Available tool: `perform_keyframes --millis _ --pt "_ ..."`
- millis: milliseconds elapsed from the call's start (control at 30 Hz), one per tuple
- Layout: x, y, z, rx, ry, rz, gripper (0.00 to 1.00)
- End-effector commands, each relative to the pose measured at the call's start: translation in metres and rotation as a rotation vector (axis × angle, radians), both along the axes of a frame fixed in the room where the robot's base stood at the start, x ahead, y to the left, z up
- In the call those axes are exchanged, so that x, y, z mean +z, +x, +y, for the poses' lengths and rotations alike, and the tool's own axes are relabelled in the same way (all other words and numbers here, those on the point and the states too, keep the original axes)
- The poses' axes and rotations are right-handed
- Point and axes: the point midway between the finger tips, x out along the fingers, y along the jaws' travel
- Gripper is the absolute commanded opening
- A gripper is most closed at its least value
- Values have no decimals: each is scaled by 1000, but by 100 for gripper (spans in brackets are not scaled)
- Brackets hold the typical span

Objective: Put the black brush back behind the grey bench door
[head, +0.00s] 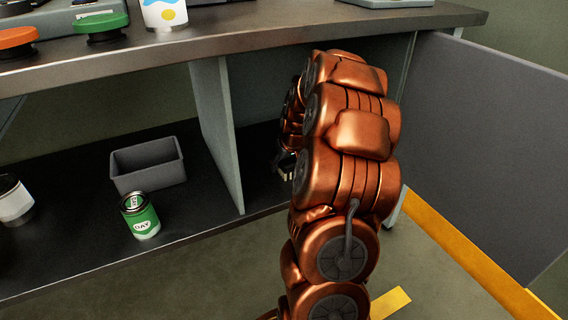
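The grey bench door (490,150) stands wide open at the right. My copper-coloured arm reaches past it into the compartment under the benchtop. My gripper (286,165) is inside this compartment, low and near its floor, mostly hidden behind my arm. A small pale, toothed edge and some dark parts show beside it. I cannot tell whether these belong to the black brush or to the gripper. I cannot clearly make out the brush, nor whether the fingers are open or shut.
A grey divider (217,130) bounds the compartment on the left. Left of it, the lower shelf (90,245) holds a grey bin (148,166), a green can (140,216) and a white can (14,200). The benchtop (250,37) overhangs my arm. Yellow floor tape (465,255) runs below the door.

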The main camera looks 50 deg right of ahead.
Motion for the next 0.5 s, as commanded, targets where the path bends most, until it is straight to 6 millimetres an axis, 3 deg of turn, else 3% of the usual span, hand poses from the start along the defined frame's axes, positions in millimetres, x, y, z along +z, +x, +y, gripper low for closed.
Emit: perform_keyframes --millis 100,500 --pt "0 0 0 0 0 0 75" --pt "8 -1 1 0 0 0 75"
